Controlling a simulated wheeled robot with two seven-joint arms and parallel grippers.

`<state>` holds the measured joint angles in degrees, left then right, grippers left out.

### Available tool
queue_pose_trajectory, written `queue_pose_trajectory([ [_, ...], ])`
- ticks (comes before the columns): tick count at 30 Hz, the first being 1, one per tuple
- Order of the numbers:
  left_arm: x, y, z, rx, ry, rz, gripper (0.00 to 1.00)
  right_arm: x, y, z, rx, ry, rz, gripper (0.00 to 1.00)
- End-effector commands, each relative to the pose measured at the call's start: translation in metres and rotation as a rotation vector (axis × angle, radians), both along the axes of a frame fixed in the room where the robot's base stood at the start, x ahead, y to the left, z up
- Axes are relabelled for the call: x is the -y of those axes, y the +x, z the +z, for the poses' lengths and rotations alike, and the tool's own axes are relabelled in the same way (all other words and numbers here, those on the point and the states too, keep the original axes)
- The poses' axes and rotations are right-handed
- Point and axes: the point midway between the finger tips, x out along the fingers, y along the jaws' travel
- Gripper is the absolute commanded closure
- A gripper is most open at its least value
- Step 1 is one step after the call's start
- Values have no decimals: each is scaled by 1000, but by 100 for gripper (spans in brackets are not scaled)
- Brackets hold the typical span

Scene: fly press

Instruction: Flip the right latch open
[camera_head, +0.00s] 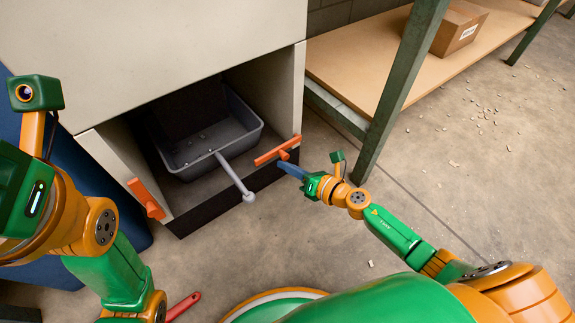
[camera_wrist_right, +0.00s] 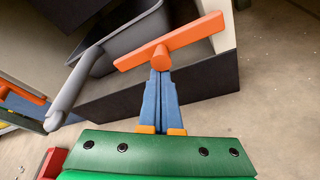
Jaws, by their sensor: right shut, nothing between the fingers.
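The right latch (camera_head: 277,151) is an orange bar on a round pivot at the right front edge of the cabinet opening. It slants across that edge, and one end reaches over the opening. It also shows in the right wrist view (camera_wrist_right: 190,40). My right gripper (camera_head: 281,163) has its blue fingers closed together, with the tips right at the latch's pivot; I cannot tell whether they touch. The same fingertips show in the right wrist view (camera_wrist_right: 160,74). The left latch (camera_head: 147,199) is orange, on the opening's left edge. My left arm is at the left; its fingers are not visible.
A grey bin (camera_head: 211,140) with a long grey handle (camera_head: 235,178) sits inside the opening, the handle sticking out forward. A green-legged bench (camera_head: 398,85) with a cardboard box (camera_head: 459,27) stands at the right. Open concrete floor with scattered bits lies to the right.

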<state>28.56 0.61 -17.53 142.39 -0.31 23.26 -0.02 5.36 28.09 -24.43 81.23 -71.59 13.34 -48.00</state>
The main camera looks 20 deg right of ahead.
Motion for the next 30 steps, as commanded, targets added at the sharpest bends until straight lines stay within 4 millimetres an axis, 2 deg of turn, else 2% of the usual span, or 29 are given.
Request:
queue_pose_trajectory([
  [20,0,-1,3,7,1,1,100,-1,0,9,-36,102,-1,100],
  [30,0,-1,6,8,0,0,100,0,0,26,-96,269,-2,100],
])
